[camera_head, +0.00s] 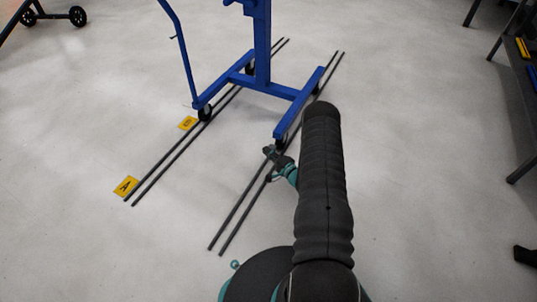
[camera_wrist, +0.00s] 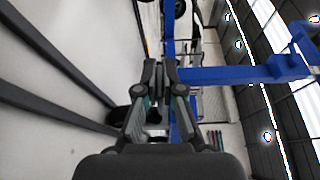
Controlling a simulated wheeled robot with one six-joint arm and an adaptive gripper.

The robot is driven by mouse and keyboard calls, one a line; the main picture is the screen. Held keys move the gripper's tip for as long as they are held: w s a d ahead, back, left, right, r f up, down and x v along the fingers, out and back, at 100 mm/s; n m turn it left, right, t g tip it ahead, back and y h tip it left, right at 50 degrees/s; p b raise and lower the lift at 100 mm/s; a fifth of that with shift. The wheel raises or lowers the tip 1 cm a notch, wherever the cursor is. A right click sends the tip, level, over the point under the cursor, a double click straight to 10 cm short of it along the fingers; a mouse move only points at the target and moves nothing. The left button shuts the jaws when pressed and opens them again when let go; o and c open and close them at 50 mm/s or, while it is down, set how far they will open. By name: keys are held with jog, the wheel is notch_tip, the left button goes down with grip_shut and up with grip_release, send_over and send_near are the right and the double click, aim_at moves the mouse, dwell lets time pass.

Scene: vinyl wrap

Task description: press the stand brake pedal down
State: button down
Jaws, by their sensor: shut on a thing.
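The blue stand (camera_head: 262,50) is on the floor, with its near right leg (camera_head: 297,108) ending close to my gripper (camera_head: 268,151). A dark caster (camera_head: 280,143) is under that leg end. My gripper is low, just in front of this caster. In the wrist view my gripper (camera_wrist: 160,72) has its fingertips close together, with the blue frame (camera_wrist: 215,75) just beyond. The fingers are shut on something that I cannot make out. I cannot pick out the brake pedal, and whether the fingertips touch the stand is unclear.
Two pairs of dark rails (camera_head: 165,165) run along the floor, one pair beside my gripper (camera_head: 235,215). Yellow markers (camera_head: 126,186) lie by the left pair. A dark table (camera_head: 520,75) stands at the right. Floor between is clear.

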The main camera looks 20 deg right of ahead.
jog(key=shift+d+f+n+t+y+b, duration=0.15)
jog(key=shift+f+n+t+b, duration=0.25)
jog(key=shift+n, duration=0.4)
jog(key=shift+f+n+t+y+b, duration=0.1)
jog(key=shift+f+n+t+y, duration=0.1)
jog(key=shift+f+n, duration=0.45)
jog(key=shift+r+n, duration=0.2)
jog(key=shift+n, duration=0.05)
jog(key=c, duration=1.3)
grip_release()
jog(key=v, duration=1.2)
jog(key=shift+w, duration=0.1)
